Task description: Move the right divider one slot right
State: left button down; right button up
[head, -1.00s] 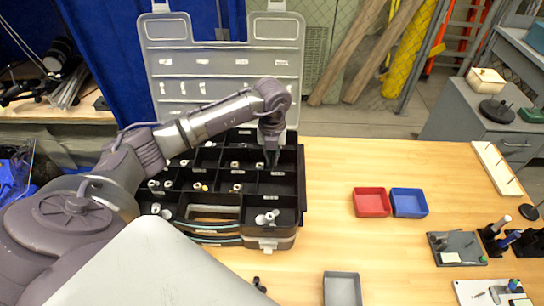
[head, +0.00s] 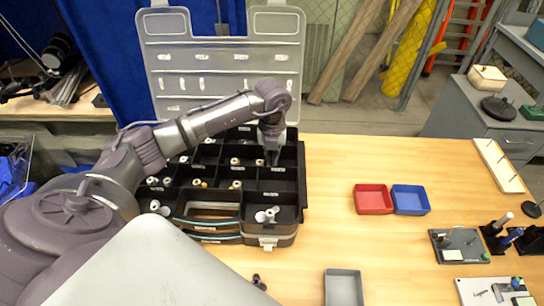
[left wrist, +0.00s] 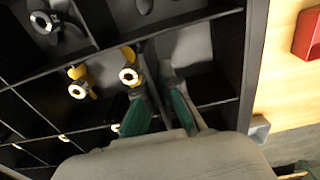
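The black organizer case (head: 301,205) stands open on the table, its compartments split by thin dark dividers. My left gripper (head: 272,158) points down into the right part of the case. In the left wrist view, its green fingertips (left wrist: 160,112) are apart. A thin dark divider (left wrist: 150,80) runs between them, with no clear contact visible. A compartment with yellow-and-white parts (left wrist: 129,76) lies left of this divider, and an empty-looking compartment (left wrist: 190,45) lies right of it. The divider's lower part is hidden by the fingers. My right gripper is not in view.
The grey lid (head: 222,60) stands upright behind the case. White parts (head: 267,214) lie in the front right compartment. A red tray (head: 373,199) and a blue tray (head: 410,200) stand to the right; a grey tray (head: 343,288) is in front. The table between is clear.

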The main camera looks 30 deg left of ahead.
pick_arm(q)
jog(key=shift+f, duration=0.1)
dwell(0.3)
jog(key=shift+f+b, duration=0.5)
jog(key=shift+f, duration=0.1)
jog(key=shift+f, duration=0.25)
jog(key=shift+f+b, duration=0.35)
jog(key=shift+b, duration=0.1)
jog(key=c, duration=1.2)
grip_release()
jog(key=shift+c, duration=0.2)
